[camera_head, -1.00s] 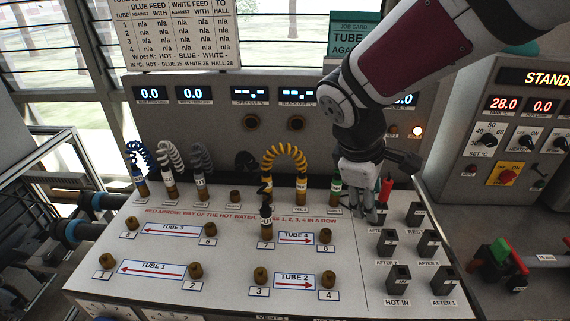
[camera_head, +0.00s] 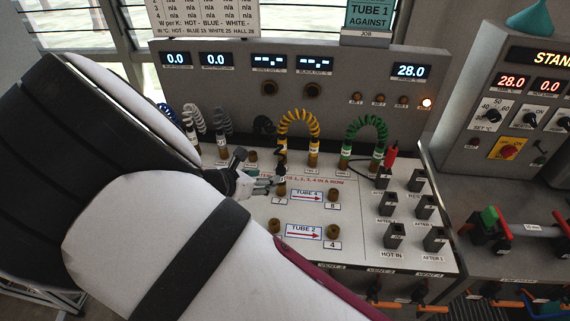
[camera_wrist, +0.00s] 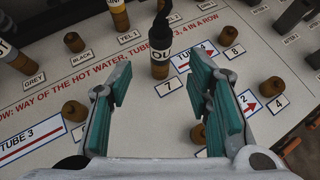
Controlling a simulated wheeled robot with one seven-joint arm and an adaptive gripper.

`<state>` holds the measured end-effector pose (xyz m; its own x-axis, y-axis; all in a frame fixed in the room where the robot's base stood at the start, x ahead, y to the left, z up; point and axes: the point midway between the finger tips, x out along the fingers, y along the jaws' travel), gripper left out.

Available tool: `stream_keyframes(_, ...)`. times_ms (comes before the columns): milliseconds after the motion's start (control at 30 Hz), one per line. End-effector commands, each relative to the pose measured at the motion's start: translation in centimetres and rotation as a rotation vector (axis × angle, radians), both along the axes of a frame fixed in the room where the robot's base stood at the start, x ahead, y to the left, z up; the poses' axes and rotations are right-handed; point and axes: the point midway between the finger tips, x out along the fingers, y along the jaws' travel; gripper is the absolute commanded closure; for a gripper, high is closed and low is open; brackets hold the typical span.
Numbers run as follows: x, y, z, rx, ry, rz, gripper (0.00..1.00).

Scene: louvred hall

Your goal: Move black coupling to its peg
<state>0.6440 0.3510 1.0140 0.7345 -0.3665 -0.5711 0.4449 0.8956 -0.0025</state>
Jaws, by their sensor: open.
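The black coupling (camera_wrist: 160,52) stands upright on peg 7, with a white band lettered "OU" and a black hose at its top. In the head view the black coupling (camera_head: 281,178) is partly covered by my gripper (camera_head: 268,183). In the wrist view my gripper (camera_wrist: 160,80) is open and empty, its teal pads on either side of the line to the coupling. The coupling shows just beyond the fingertips; I see no contact. A bare brass peg (camera_wrist: 75,42) stands by the label "BLACK"; this peg (camera_head: 252,156) also shows in the head view.
Bare pegs 8 (camera_wrist: 228,62) and 4 (camera_wrist: 248,102) stand to the right. A bare peg (camera_wrist: 75,111) is at left. Black valve blocks (camera_head: 394,234) fill the panel's right.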

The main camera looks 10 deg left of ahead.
Motion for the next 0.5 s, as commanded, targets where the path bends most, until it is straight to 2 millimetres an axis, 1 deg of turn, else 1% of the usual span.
stream_keyframes(33,0.5,-0.2,-0.5,0.000,0.000,-0.002,0.54)
stream_keyframes(500,4.7,-2.4,-3.8,0.002,0.001,-0.006,0.54)
